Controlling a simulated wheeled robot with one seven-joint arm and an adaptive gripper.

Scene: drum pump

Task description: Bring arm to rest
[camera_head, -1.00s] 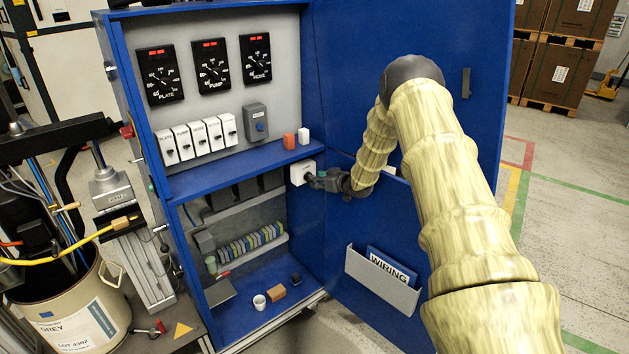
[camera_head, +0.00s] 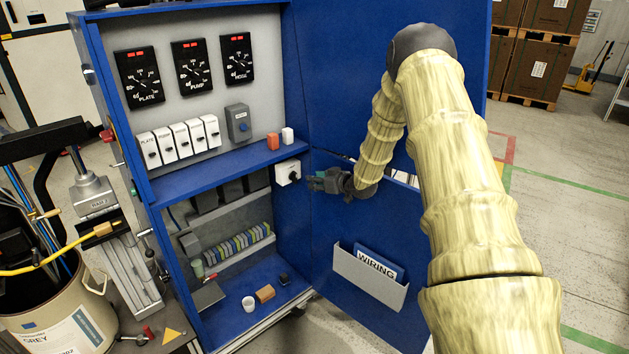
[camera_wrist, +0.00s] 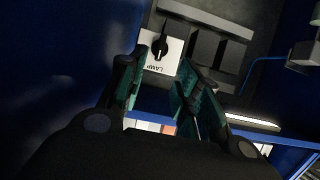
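My gripper (camera_head: 318,182) is at the right end of the cabinet opening, in front of a white lamp switch (camera_head: 287,172) with a dark knob. In the wrist view my gripper (camera_wrist: 157,90) has its two green-padded fingers spread apart with nothing between them. The lamp switch (camera_wrist: 163,52) shows just beyond the fingertips, apart from them. My arm, in a pale yellow ribbed cover, reaches in from the lower right in front of the open blue door.
The blue cabinet (camera_head: 215,170) has its door (camera_head: 345,90) open at the right, with a wiring pocket (camera_head: 368,282) on it. A cup (camera_head: 249,304) and a brown block (camera_head: 265,293) lie on the cabinet floor. A drum (camera_head: 60,320) stands at left.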

